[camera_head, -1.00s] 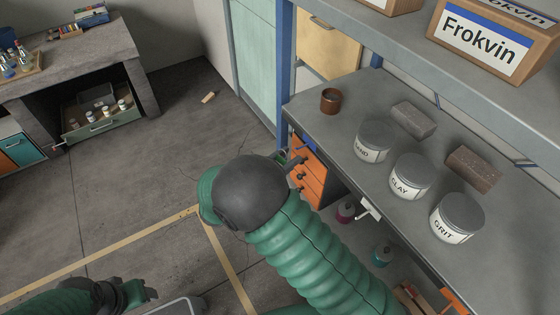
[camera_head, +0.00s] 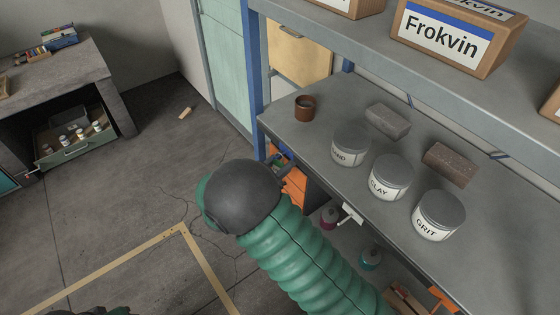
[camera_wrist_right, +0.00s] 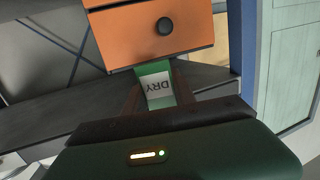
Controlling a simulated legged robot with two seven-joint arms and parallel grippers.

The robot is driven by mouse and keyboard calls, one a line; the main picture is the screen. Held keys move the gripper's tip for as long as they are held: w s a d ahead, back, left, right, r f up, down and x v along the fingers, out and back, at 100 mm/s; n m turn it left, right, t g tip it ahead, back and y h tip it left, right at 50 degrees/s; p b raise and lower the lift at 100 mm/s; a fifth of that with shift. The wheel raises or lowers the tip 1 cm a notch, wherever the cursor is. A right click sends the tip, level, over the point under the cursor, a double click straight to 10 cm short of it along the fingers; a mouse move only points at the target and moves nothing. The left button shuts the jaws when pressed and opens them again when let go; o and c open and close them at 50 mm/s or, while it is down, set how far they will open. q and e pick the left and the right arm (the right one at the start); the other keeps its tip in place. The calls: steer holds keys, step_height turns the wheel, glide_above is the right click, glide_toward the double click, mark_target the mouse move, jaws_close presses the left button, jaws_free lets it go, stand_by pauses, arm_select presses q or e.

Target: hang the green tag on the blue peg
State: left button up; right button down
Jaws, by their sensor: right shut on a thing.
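My right gripper (camera_wrist_right: 157,84) is shut on the green tag (camera_wrist_right: 168,101), which has a white label reading "DRY". The tag stands between the two fingers in the right wrist view, in front of an orange drawer. In the head view my dark right wrist hides most of this gripper, which is beside the near left end of the bench. I cannot make out the blue peg for certain; a small blue patch (camera_head: 276,156) shows by the bench end. Only a dark and green bit of my left arm shows at the bottom left edge.
The grey bench (camera_head: 310,133) holds a brown cup (camera_head: 305,108), tins marked CLAY (camera_head: 388,180) and GRIT (camera_head: 437,217), a third tin and two bricks. Orange drawers (camera_wrist_right: 150,35) sit below its top. A shelf with a Frokvin box (camera_head: 447,40) overhangs it.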

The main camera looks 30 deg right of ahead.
stand_by(0.4)
steer(key=c, duration=0.9)
jaws_free()
steer(key=shift+c, duration=0.2)
